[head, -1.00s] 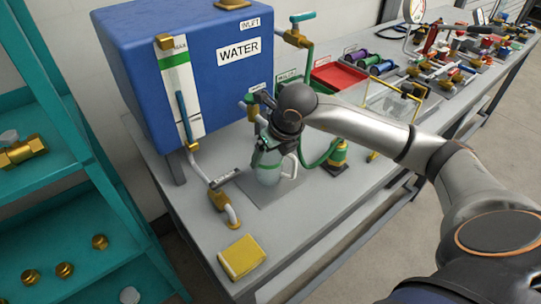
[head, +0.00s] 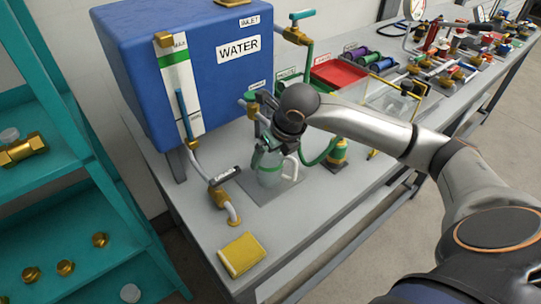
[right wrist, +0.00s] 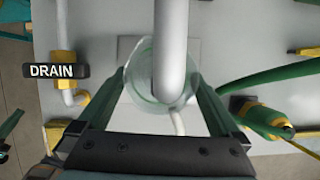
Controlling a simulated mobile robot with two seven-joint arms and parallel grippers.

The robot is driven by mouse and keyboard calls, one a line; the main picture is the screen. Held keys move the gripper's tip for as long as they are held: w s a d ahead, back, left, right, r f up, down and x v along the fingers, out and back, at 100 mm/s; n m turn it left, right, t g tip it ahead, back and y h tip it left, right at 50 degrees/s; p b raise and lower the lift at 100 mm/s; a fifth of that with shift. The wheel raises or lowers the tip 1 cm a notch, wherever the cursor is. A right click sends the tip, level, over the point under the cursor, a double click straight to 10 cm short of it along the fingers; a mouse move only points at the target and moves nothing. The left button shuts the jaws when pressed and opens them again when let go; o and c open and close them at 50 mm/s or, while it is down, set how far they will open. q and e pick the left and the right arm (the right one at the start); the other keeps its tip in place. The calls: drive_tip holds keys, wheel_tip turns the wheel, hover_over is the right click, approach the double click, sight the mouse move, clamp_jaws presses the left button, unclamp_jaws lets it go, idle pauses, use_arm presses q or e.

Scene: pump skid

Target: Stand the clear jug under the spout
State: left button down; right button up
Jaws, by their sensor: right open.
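The clear jug (head: 270,177) stands upright on a grey square plate (head: 291,192) on the bench, its pale handle to the right in the head view. In the right wrist view the jug's round rim (right wrist: 138,80) shows from above. A white pipe (right wrist: 171,40), which looks like the spout, crosses over the jug's mouth. My right gripper (right wrist: 161,82) is open, with a green finger on each side of the jug. In the head view this gripper (head: 270,143) hides the jug's top and part of the spout. I cannot tell whether the fingers touch the jug.
The blue water tank (head: 150,60) stands behind, left of the jug. The drain pipe (head: 233,214) and a yellow cloth (head: 241,254) are at the front left. A green hose (head: 325,153) and a brass-and-green fitting (head: 338,152) are close on the right.

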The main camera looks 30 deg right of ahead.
drive_tip(key=v, duration=1.1)
